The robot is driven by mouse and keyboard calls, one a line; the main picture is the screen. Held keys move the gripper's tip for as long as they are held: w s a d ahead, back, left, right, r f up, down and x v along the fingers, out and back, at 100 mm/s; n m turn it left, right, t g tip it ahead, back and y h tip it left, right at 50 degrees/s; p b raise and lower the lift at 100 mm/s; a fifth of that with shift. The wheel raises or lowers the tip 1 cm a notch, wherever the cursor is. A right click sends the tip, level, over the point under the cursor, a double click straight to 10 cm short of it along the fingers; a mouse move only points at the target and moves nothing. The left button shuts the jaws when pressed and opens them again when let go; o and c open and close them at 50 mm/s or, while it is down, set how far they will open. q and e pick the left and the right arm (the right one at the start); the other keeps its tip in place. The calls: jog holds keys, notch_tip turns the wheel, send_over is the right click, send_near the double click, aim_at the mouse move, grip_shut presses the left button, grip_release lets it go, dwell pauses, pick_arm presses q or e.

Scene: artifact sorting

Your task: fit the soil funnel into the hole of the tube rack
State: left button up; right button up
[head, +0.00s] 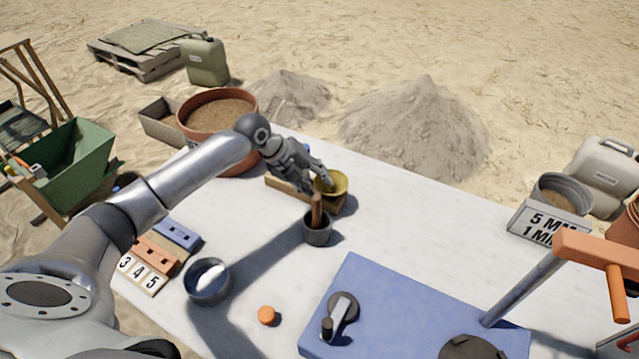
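The soil funnel (338,184) is a yellow cone with a wide mouth, near the far edge of the white table. My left gripper (321,184) reaches it from the upper left, with a fingertip over its rim, and looks shut on its left wall. The tube rack (346,205) is a low wooden block under and beside the funnel. Its hole is hidden by the funnel and the gripper, so I cannot tell whether the funnel's stem sits in it. My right gripper is not in view.
A grey mortar (318,235) with a wooden pestle stands just in front of the rack. A metal bowl (208,283), an orange cap (267,315) and a blue board (400,300) lie nearer. A terracotta pot (218,97) stands behind my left arm. The table right of the rack is clear.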

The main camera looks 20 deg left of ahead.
pick_arm(q)
jog(key=v, duration=0.9)
